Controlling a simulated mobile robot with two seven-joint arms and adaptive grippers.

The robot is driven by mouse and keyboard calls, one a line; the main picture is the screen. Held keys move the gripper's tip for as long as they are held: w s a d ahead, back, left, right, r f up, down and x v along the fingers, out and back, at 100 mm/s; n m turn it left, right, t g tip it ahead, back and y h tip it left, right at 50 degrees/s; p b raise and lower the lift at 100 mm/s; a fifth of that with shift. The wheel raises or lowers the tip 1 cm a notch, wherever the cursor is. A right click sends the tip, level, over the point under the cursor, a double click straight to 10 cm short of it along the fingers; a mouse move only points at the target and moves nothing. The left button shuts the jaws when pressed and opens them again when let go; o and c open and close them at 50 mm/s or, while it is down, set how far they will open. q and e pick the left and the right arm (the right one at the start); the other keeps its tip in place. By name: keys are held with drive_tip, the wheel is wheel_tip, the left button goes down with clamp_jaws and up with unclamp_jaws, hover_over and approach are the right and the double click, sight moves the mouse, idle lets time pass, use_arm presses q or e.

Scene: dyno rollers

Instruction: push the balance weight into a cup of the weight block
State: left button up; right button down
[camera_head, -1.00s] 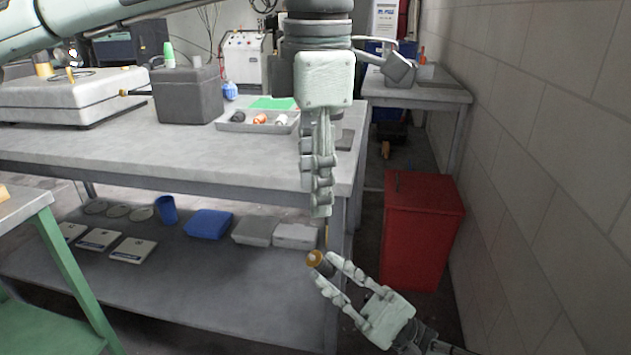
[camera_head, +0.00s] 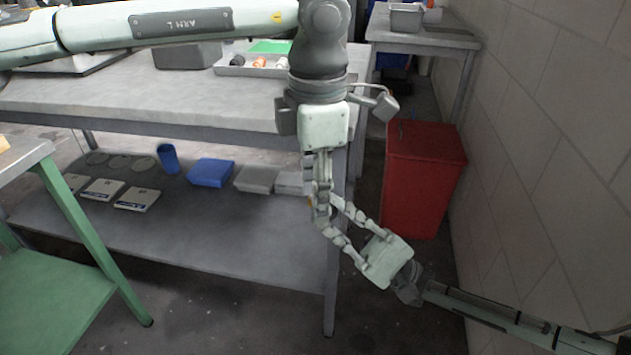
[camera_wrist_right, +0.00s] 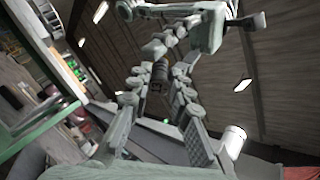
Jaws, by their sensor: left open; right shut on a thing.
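My right gripper (camera_head: 329,212) is shut on a small dark cylinder (camera_wrist_right: 158,76), seen between its fingers in the right wrist view. I cannot tell whether this is the balance weight. In the head view the fingers of both grippers hide nearly all of it. My left gripper (camera_head: 319,206) is open and points down, its fingers overlapping the right fingertips around the cylinder. Whether the left fingers touch it is unclear. I cannot make out a weight block with cups in either view.
A grey workbench (camera_head: 120,105) stands behind the grippers, its right leg close by. Its lower shelf holds a blue cup (camera_head: 168,158), a blue box (camera_head: 210,172) and flat items. A red cabinet (camera_head: 422,185) and a block wall stand right. A green table (camera_head: 60,290) is front left.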

use_arm(q)
drive_tip(key=shift+w, duration=0.1)
clamp_jaws()
use_arm(e)
drive_tip(key=c, duration=1.3)
unclamp_jaws()
